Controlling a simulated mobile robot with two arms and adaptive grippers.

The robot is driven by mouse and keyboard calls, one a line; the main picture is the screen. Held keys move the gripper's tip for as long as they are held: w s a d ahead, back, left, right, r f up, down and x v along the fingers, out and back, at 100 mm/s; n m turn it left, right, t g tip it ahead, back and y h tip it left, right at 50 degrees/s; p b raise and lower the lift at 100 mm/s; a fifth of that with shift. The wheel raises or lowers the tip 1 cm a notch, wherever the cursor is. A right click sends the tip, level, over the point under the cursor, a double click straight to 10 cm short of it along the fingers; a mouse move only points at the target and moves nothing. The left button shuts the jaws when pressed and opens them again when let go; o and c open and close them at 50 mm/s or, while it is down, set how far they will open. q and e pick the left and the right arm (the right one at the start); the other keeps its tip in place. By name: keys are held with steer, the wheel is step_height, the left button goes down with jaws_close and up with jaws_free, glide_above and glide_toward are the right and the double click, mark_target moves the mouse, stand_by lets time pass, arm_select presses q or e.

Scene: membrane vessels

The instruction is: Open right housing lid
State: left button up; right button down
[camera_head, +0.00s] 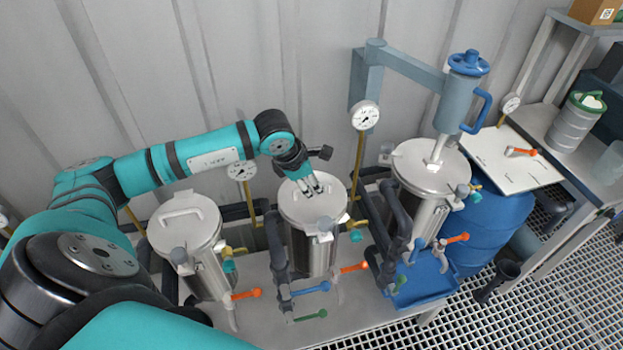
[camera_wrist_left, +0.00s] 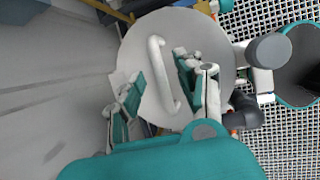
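Three steel housings stand in a row. The right housing's round lid (camera_head: 405,163) lies flat and looks closed, with a blue-handled lifting device (camera_head: 466,92) above it. My left gripper (camera_head: 312,188) is over the middle housing's lid (camera_head: 296,212), pointing down, and hides most of its handle. In the left wrist view the gripper (camera_wrist_left: 158,84) is open, with its fingers on either side of a white bar handle (camera_wrist_left: 156,62) on a lid (camera_wrist_left: 137,45). I cannot tell whether they touch the handle. My right gripper is not in view.
The left housing's lid (camera_head: 177,222) is shut. Pressure gauges (camera_head: 364,115), pipes and orange valve levers (camera_head: 354,267) crowd around the housings. A grey bracket arm (camera_head: 410,68) carries the lifting device.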

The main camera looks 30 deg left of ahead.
arm_select(q)
jaws_close()
steer(key=shift+r, duration=0.1)
stand_by(0.4)
